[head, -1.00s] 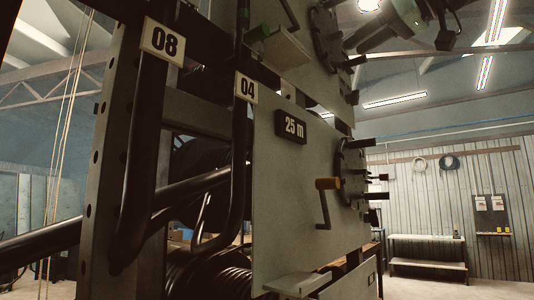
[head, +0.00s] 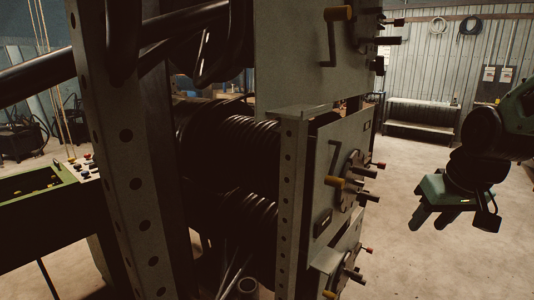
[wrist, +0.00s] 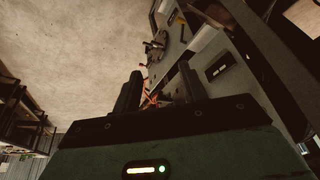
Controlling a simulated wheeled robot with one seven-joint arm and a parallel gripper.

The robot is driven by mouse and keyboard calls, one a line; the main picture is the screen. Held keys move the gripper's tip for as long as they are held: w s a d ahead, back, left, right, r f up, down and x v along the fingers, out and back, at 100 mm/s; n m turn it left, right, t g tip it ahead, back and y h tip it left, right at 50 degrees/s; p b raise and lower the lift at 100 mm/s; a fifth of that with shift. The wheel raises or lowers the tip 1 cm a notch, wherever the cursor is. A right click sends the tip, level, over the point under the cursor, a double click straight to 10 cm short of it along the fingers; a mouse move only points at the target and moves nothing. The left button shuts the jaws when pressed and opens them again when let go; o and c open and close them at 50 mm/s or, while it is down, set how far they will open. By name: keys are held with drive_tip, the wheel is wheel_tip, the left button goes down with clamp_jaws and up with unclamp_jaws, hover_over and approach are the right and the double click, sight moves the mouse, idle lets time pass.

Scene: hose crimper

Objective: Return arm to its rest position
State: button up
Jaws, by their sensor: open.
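My gripper (head: 431,221) hangs at the right in the head view, at the end of my green and black arm. Its two dark fingers stand apart, point downward and hold nothing. It is out over the open floor, to the right of the hose rack and clear of its panels. In the wrist view the two fingers of my gripper (wrist: 157,88) show apart. A grey rack panel lies beyond them, with an orange part between the tips at a distance I cannot judge.
The hose rack's upright (head: 128,190) and crank panels (head: 335,165) fill the middle, with coiled black hose (head: 240,150) inside. A green bin (head: 45,200) stands at the left. A bench (head: 422,120) is at the back wall. The concrete floor (head: 430,265) at the right is clear.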

drive_tip(key=s+d+f+g, duration=0.1)
drive_tip(key=s+f+g, duration=0.1)
drive_tip(key=s+f, duration=0.6)
drive_tip(key=s+a+r+n+g, duration=0.1)
drive_tip(key=s+a+n, duration=0.2)
drive_tip(key=s+a, duration=0.4)
drive_tip(key=s+a+r+n+g, duration=0.1)
drive_tip(key=s+a+r+n, duration=0.1)
drive_tip(key=s+a+n, duration=0.2)
drive_tip(key=s+a, duration=0.3)
drive_tip(key=a, duration=0.4)
drive_tip(key=shift+a+n, duration=0.15)
drive_tip(key=shift+n, duration=0.15)
drive_tip(key=shift+w, duration=0.1)
